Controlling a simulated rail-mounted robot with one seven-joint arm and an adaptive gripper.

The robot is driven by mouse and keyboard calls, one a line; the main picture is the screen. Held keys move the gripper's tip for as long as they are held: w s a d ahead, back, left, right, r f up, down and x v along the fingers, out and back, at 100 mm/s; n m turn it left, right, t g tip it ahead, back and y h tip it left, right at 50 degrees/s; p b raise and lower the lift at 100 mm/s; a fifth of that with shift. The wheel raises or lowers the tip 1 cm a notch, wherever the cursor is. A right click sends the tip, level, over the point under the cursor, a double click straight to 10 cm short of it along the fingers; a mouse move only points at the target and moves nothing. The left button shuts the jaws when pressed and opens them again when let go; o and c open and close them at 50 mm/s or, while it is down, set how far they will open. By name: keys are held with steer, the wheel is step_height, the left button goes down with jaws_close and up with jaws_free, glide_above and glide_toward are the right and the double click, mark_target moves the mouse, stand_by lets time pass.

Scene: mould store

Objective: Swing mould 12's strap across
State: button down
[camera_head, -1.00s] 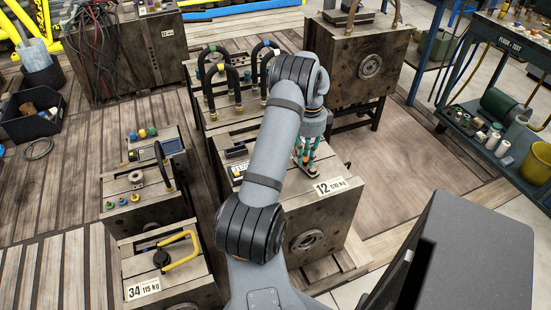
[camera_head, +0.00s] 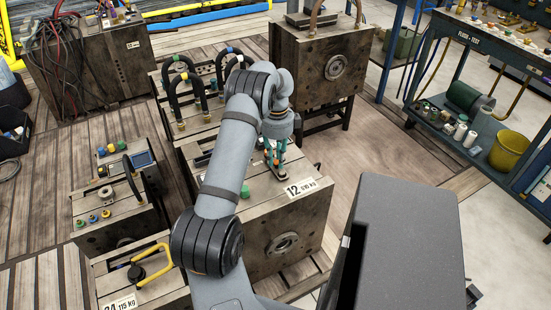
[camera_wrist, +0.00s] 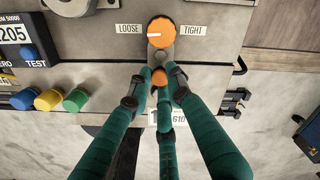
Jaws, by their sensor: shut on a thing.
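A short grey strap (camera_wrist: 161,58) runs from below the dial towards me and ends in an orange knob (camera_wrist: 159,76). My gripper (camera_wrist: 158,88), with teal fingers, is shut around that knob; the fingertips partly hide it. In the head view my gripper (camera_head: 273,158) is over the mould's top and the strap is largely hidden.
Blue, green and yellow knobs (camera_wrist: 48,100) and a display box (camera_wrist: 20,45) lie left of the strap. A dark hook (camera_wrist: 239,66) is at the right edge. Mould 34 (camera_head: 140,285) and looped hoses (camera_head: 188,90) stand nearby. Wooden floor (camera_head: 360,150) is clear on the right.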

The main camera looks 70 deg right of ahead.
mark_target(277, 161)
steer(key=c, duration=1.6)
jaws_free()
steer(key=shift+r, duration=0.1)
step_height(277, 161, up, 12)
steer(key=shift+f, duration=0.1)
step_height(277, 161, down, 12)
steer(key=shift+r, duration=0.1)
steer(key=shift+f, duration=0.2)
steer(key=shift+w, duration=0.1)
